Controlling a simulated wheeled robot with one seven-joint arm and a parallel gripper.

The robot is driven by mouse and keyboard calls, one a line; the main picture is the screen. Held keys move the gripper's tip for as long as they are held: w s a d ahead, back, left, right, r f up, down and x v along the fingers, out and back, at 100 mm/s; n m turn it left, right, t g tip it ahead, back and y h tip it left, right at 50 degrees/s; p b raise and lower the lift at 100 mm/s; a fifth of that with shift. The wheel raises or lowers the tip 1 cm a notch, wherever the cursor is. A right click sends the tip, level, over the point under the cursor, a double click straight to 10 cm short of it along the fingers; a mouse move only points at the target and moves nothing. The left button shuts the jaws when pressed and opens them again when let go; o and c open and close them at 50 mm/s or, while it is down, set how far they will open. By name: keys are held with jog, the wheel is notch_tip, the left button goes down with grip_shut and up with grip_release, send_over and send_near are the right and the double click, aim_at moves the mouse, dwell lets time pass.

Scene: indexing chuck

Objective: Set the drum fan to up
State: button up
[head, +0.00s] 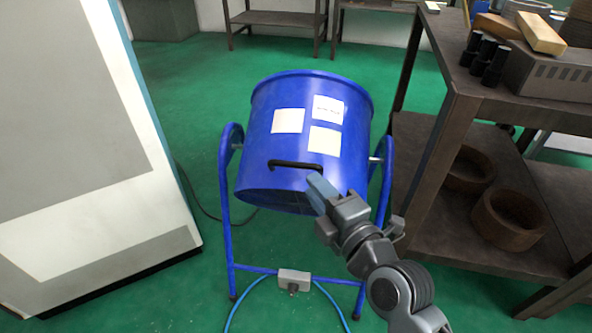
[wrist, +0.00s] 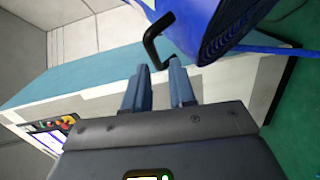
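The drum fan (head: 262,135) is a blue drum on a blue tube stand (head: 228,225), in the middle of the head view. Its axis is near upright but tilted, and the lower end with its dark grille (wrist: 225,30) shows in the wrist view. A black bar handle (head: 290,164) sits low on the drum's front and also shows in the wrist view (wrist: 150,45). My gripper (head: 317,188) is at the drum's lower front, just below the handle's right end. Its two fingers (wrist: 158,75) are apart with a narrow gap, and the handle lies just beyond their tips. Contact is unclear.
A brown metal workbench (head: 455,95) with boxes and dark cylinders stands at the right, with rings (head: 510,218) on its lower shelf. A large white cabinet (head: 150,130) fills the left. A grey box (head: 294,280) with a blue cable is on the stand's lower bar.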

aim_at(296, 165)
jog(key=shift+a+r+x, duration=0.1)
jog(key=shift+r+x, duration=0.05)
jog(key=shift+x, duration=1.15)
jog(key=shift+a+r+x, duration=0.1)
jog(key=shift+r+x, duration=0.05)
jog(key=shift+x, duration=1.1)
jog(key=shift+a+r+x, duration=0.1)
jog(key=shift+x, duration=1.2)
jog(key=shift+s, duration=0.1)
jog(key=shift+c, duration=0.4)
grip_shut()
